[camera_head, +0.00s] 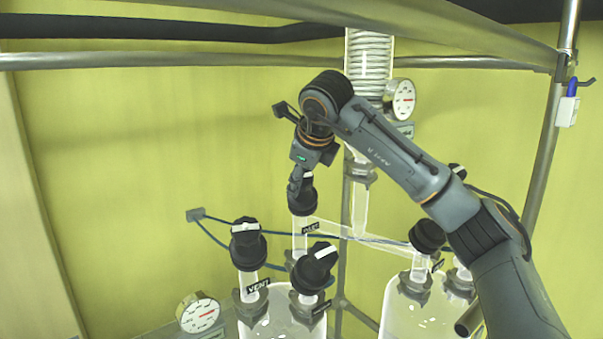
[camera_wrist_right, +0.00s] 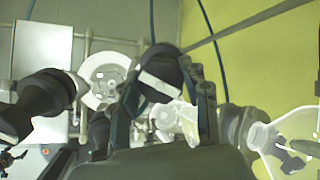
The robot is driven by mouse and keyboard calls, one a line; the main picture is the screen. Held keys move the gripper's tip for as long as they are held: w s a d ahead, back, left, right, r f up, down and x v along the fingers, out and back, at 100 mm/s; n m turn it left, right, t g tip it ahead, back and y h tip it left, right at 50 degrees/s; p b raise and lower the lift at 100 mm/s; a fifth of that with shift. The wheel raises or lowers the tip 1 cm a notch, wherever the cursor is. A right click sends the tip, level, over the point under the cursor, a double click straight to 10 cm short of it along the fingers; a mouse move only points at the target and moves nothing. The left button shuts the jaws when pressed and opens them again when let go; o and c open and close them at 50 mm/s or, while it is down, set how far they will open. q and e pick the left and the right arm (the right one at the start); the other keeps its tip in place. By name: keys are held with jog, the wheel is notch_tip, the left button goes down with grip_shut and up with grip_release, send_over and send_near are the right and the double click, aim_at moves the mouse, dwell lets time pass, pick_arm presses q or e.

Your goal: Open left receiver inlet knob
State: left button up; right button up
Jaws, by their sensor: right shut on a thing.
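The left receiver (camera_head: 283,318) is a clear glass vessel with several black-knobbed glass necks. Its inlet knob (camera_head: 301,199) is black and sits on the rear neck, above a small label that seems to read INLET. My right gripper (camera_head: 298,180) comes down on this knob from above and is shut on it. In the right wrist view the black knob (camera_wrist_right: 162,78) with its white bar lies between the two fingers of the right gripper (camera_wrist_right: 165,100). The gripper hides part of the knob in the head view. My left gripper is not in view.
The vent knob (camera_head: 247,244) and another black knob (camera_head: 315,265) stand close in front of the inlet. A second glass receiver (camera_head: 415,312) is at right. A gauge (camera_head: 199,313) is at lower left; a coil condenser (camera_head: 369,60) and metal rails are above.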

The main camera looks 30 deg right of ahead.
jog(key=n, duration=0.3)
jog(key=shift+n+y, duration=0.3)
jog(key=shift+n, duration=0.1)
jog(key=n+g, duration=0.1)
jog(key=n, duration=0.3)
jog(key=shift+y, duration=0.3)
jog(key=n+g, duration=0.1)
jog(key=n, duration=0.3)
jog(key=shift+n, duration=0.4)
jog(key=n+g, duration=0.1)
jog(key=n, duration=0.2)
jog(key=shift+n, duration=0.3)
jog(key=n+g, duration=0.1)
jog(key=n, duration=0.3)
jog(key=shift+f, duration=0.1)
jog(key=n+h, duration=0.1)
jog(key=n, duration=0.2)
jog(key=shift+n+g, duration=0.3)
jog(key=n+h, duration=0.1)
jog(key=n, duration=0.3)
jog(key=shift+s, duration=0.1)
jog(key=shift+n+h, duration=0.6)
jog(key=shift+n, duration=1)
jog(key=shift+f, duration=0.1)
